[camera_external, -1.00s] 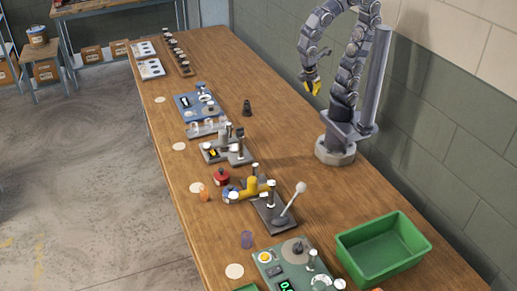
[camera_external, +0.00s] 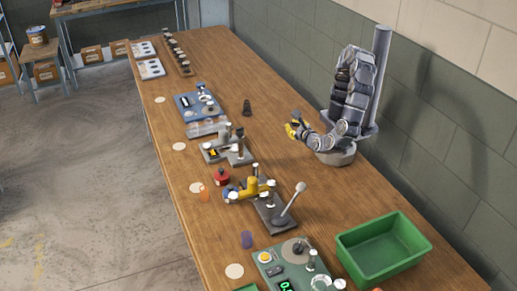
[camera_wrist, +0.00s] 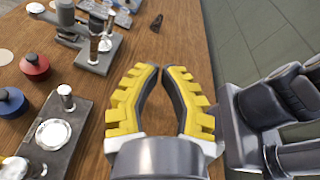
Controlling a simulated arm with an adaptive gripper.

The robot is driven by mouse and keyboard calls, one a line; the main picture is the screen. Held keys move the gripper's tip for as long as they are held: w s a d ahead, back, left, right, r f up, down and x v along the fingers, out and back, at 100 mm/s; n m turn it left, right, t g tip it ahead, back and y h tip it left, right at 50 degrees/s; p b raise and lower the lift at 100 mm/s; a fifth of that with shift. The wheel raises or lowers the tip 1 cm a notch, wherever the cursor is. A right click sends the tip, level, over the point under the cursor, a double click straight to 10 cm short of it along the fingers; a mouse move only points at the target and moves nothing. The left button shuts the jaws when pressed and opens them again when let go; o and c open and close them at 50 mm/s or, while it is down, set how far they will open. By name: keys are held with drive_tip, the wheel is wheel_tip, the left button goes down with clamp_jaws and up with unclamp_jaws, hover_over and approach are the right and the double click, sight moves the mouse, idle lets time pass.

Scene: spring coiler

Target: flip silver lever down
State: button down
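The silver lever (camera_external: 289,205) has a pale round knob and rises at a tilt, knob upper right, from a dark base plate (camera_external: 272,222) near the table's middle. Beside it is a yellow part (camera_external: 248,187). My gripper (camera_external: 294,130) is well behind the lever, above the table near my arm's base, touching nothing. In the wrist view my gripper (camera_wrist: 161,68) shows two yellow-padded fingers, apart and empty. A dark plate (camera_wrist: 75,140) with silver round tops shows at lower left there; I cannot make out the lever in that view.
A green bin (camera_external: 383,248) stands right of the lever. A teal panel (camera_external: 278,265) is in front. A red knob (camera_external: 222,178), grey fixtures (camera_external: 238,155) and a small dark piece (camera_external: 247,107) lie left of my gripper. The wood between gripper and lever is clear.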

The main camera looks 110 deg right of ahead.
drive_tip(key=s+a+f+n+t+y, duration=0.2)
drive_tip(key=a+f+n+t, duration=0.3)
drive_tip(key=n, duration=0.4)
drive_tip(key=s+a+f+n+t+y, duration=0.3)
drive_tip(key=a+f+n+t+y, duration=0.2)
drive_tip(key=a+n+t, duration=0.2)
drive_tip(key=s+a+f+n+t+y, duration=0.2)
drive_tip(key=a+f+n+t+y, duration=0.2)
drive_tip(key=n+t, duration=0.5)
drive_tip(key=shift+s+a+f+n, duration=0.15)
drive_tip(key=shift+a+f+n, duration=0.45)
drive_tip(key=shift+n, duration=0.35)
drive_tip(key=shift+s+a+f+n, duration=0.15)
drive_tip(key=shift+a+f+n, duration=0.25)
drive_tip(key=shift+a+n, duration=0.4)
drive_tip(key=shift+d, duration=0.15)
approach(295, 198)
drive_tip(key=w+d+r, duration=0.2)
drive_tip(key=w+r, duration=0.2)
drive_tip(key=r, duration=0.1)
drive_tip(key=shift+d, duration=0.1)
